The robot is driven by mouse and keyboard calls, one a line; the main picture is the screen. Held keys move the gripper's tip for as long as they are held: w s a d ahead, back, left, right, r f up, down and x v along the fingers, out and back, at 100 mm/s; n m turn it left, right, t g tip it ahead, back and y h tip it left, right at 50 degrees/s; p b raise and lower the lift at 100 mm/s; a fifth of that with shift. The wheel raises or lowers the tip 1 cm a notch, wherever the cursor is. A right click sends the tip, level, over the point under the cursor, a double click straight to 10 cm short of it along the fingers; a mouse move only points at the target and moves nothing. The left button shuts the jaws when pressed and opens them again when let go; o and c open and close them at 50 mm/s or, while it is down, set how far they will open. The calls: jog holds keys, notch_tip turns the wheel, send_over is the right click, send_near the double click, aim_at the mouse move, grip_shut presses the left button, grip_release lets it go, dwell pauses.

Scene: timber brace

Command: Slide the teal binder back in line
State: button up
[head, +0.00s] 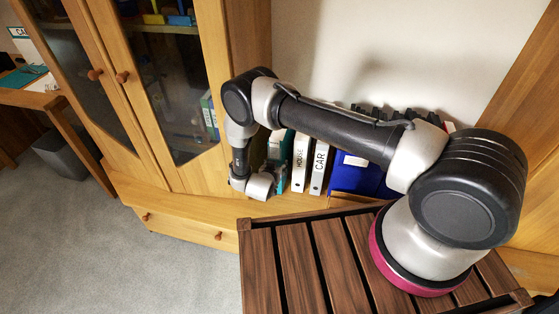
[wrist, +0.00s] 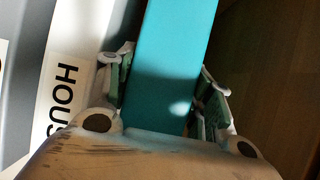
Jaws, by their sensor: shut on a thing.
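The teal binder (wrist: 172,55) stands between my gripper's fingers in the wrist view, its flat spine filling the middle. My gripper (wrist: 165,95) is shut on it, one finger on each side. In the head view the teal binder (head: 283,146) shows at the left end of the row of binders, partly hidden by my wrist. The gripper's fingers are hidden there. The white HOUSE binder (head: 300,160) stands beside the teal one, and the white CAR binder (head: 319,167) is to its right. The HOUSE binder also shows at the left in the wrist view (wrist: 75,60).
A blue holder (head: 350,177) stands right of the CAR binder, partly behind my arm. A wooden cabinet with glass doors (head: 165,80) rises to the left. A slatted wooden surface (head: 290,262) lies in front. Grey carpet (head: 120,260) is clear at lower left.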

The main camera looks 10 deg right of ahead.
jog(key=shift+w+d, duration=0.35)
jog(key=shift+w, duration=0.45)
jog(key=shift+w+d, duration=0.3)
jog(key=shift+w, duration=0.5)
jog(key=o, duration=1.2)
jog(key=v, duration=0.8)
